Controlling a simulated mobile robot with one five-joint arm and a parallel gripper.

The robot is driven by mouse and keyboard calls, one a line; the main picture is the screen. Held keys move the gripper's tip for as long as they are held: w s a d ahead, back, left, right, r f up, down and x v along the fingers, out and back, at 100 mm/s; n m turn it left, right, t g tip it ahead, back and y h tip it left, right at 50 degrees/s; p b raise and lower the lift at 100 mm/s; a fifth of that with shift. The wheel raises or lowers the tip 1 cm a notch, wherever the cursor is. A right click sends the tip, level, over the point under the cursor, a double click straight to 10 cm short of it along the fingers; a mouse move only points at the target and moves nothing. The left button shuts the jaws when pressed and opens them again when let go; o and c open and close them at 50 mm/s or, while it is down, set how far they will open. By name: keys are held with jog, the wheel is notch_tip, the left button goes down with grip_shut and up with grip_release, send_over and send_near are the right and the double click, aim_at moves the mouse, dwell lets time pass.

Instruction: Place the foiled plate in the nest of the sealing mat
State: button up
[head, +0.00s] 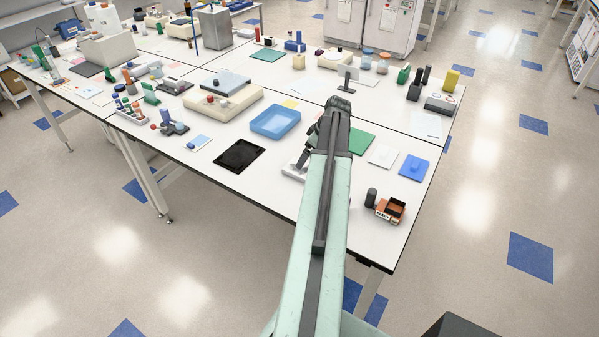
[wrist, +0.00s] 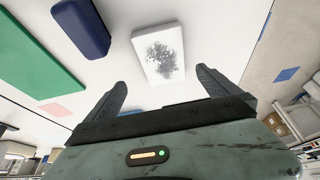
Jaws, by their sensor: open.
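My gripper (wrist: 162,80) is open and empty in the wrist view, its two fingers apart. A white rectangular plate with a grey speckled patch on top (wrist: 159,54), which looks like the foiled plate, lies flat on the white bench just beyond and between the fingertips, not touched as far as I see. In the head view a white piece of it (head: 292,171) shows beside my gripper (head: 303,163); my arm hides the rest. A black square mat with a sunken middle (head: 239,155), possibly the sealing mat, lies to the left near the front edge and looks empty.
A green mat (wrist: 38,58) and a dark blue rounded block (wrist: 81,28) lie left of the plate in the wrist view. A blue tray (head: 275,121) stands behind. A blue mat with a knob (head: 415,167) and an orange-brown box (head: 390,209) are at right.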

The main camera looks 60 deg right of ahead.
aim_at(301, 171)
jog(key=b+x, duration=0.4)
jog(key=x, duration=0.1)
jog(key=b+x, duration=0.3)
jog(key=shift+s+a, duration=0.15)
jog(key=shift+a, duration=0.15)
jog(key=shift+r, duration=0.15)
jog(key=c, duration=1.6)
